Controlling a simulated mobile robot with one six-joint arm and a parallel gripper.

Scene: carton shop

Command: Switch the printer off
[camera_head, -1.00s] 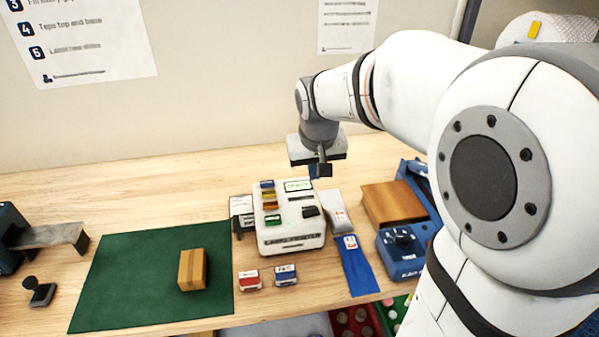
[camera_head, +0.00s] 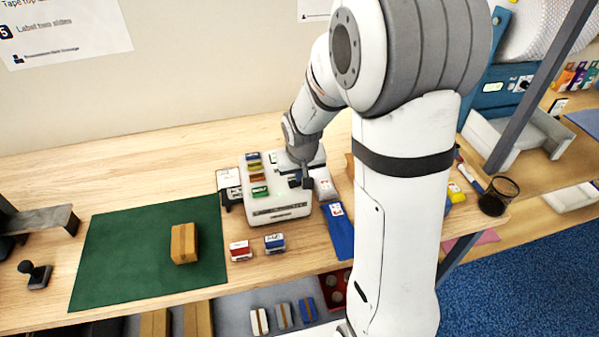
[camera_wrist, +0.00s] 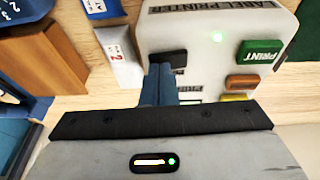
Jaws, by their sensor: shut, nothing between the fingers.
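The white label printer (camera_head: 283,210) stands on the wooden bench right of the green mat. My gripper (camera_head: 307,184) is shut and empty, pointing down over the right part of the printer's top. In the wrist view its fingertips (camera_wrist: 160,72) are right at the switch's edge and cover part of it. I cannot tell whether they touch it. My arm hides most of the printer's screen.
A carton (camera_head: 184,243) stands on the green mat (camera_head: 110,255). A red stamp box (camera_head: 240,250) and a blue one (camera_head: 274,243) stand in front of the printer. A wooden block (camera_wrist: 40,55) and a white packet (camera_wrist: 120,55) are close beside it.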

